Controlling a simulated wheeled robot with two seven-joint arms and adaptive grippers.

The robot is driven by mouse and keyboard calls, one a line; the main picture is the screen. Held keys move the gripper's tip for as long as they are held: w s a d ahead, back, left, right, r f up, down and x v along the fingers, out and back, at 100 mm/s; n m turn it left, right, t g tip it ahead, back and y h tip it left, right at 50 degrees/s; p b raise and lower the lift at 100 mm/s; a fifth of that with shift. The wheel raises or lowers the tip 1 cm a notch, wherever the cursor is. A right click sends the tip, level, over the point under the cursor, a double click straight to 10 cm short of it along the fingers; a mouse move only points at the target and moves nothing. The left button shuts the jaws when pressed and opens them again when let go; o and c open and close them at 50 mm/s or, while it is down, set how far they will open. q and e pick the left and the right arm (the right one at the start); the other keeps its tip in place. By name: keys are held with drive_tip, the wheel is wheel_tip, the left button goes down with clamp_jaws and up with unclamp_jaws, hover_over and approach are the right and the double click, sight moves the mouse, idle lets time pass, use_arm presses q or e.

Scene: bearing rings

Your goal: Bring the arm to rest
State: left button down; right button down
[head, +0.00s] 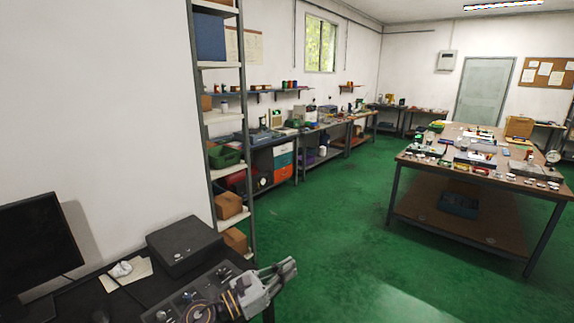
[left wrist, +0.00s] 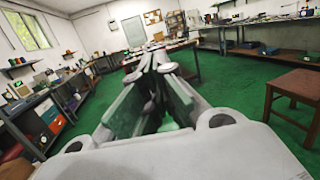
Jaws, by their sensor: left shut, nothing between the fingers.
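My left gripper (head: 286,268) shows at the bottom middle of the head view, at the right end of a dark desk (head: 140,296). It is shut and empty, pointing to the right over the green floor. In the left wrist view its fingers (left wrist: 160,62) run forward and come together at the tips, with nothing between them. My right gripper is in neither view.
A black box (head: 184,245), crumpled paper (head: 121,269) and a monitor (head: 42,246) are on the desk. A shelf rack (head: 249,150) stands just behind. A cluttered worktable (head: 425,182) stands at right. A wooden stool (left wrist: 296,88) shows in the left wrist view. Green floor between is clear.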

use_arm(q)
drive_tip(key=w+a+f+n+t+y, duration=0.1)
drive_tip(key=a+n+t+y, duration=0.45)
drive_tip(key=n, duration=0.65)
drive_tip(key=w+a+n+t+y, duration=0.2)
drive_tip(key=a+n+y, duration=0.55)
drive_tip(key=n, duration=0.55)
drive_tip(key=s+a+f+n+g+y, duration=0.4)
drive_tip(key=s+a+f+n+g, duration=0.45)
drive_tip(key=s+f+n, duration=0.4)
drive_tip(key=s+f+n+g+h, duration=0.1)
drive_tip(key=s+f+n+g, duration=0.6)
drive_tip(key=s, duration=0.6)
drive_tip(key=s+a+f, duration=0.1)
drive_tip(key=s+f, duration=0.2)
drive_tip(key=f, duration=3.2)
drive_tip(key=s+a+f, duration=0.2)
drive_tip(key=s+f, duration=0.7)
drive_tip(key=s, duration=0.1)
drive_tip(key=s+a+f+g, duration=0.1)
drive_tip(key=s+a+f, duration=0.2)
drive_tip(key=s+f, duration=0.7)
drive_tip(key=shift+s+g, duration=0.3)
drive_tip(key=shift+s, duration=0.45)
